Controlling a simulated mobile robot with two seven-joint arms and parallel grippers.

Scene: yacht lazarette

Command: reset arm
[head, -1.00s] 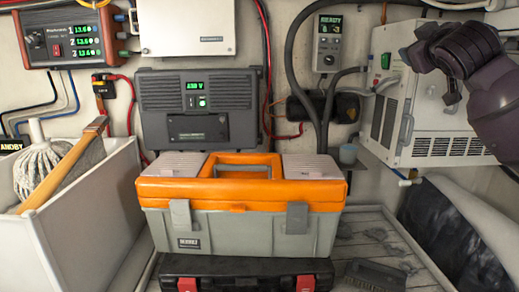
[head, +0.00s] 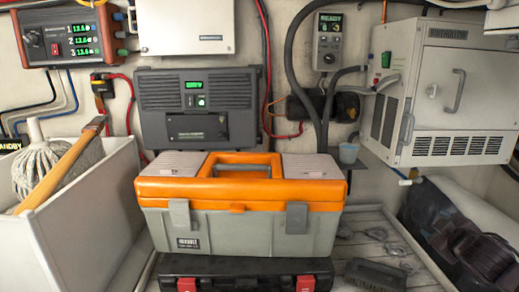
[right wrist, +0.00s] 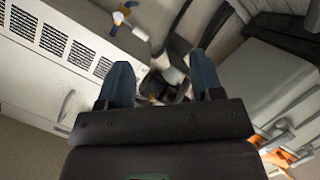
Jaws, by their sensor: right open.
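My right gripper (right wrist: 163,75) is open in the right wrist view, its two blue-grey fingers spread apart with nothing held between them. Behind the fingers is a dark, blurred area with a pale fitting that I cannot make out well. My left gripper is not in view.
An orange and grey toolbox (head: 240,232) stands on a black case (head: 245,268) in the middle. A white vented cabinet (head: 445,90) hangs at the right. A white bin (head: 95,215) with a mop is at the left. A brush (head: 376,275) lies on the slatted floor.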

